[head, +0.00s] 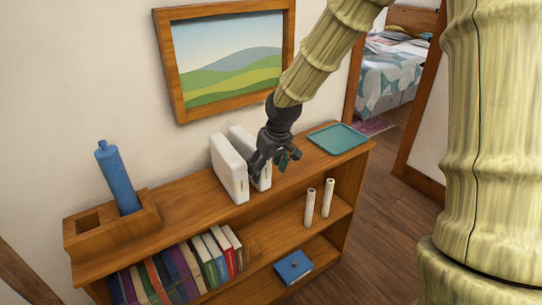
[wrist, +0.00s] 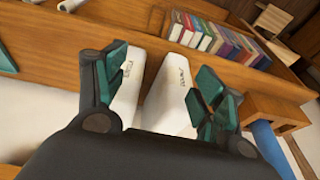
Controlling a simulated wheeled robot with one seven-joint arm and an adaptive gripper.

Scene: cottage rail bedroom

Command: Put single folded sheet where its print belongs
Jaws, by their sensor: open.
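Two white upright slabs with small dark print stand side by side on the shelf top: the left slab (head: 229,168) and the right slab (head: 240,140), partly hidden by my gripper. My gripper (head: 270,165) is open and empty at the right slab, close above it. In the wrist view the slabs (wrist: 128,80) (wrist: 172,95) show between my open fingers (wrist: 162,68), with a narrow gap between them. Their print is too small to read surely. I cannot make out a separate folded sheet.
A teal tray (head: 338,139) lies on the right end of the shelf top. A blue bottle (head: 118,178) stands in a wooden holder (head: 110,232) at the left end. Books (head: 180,270), two white cylinders (head: 327,197) and a blue book (head: 293,266) fill lower shelves. A framed picture (head: 225,60) hangs behind.

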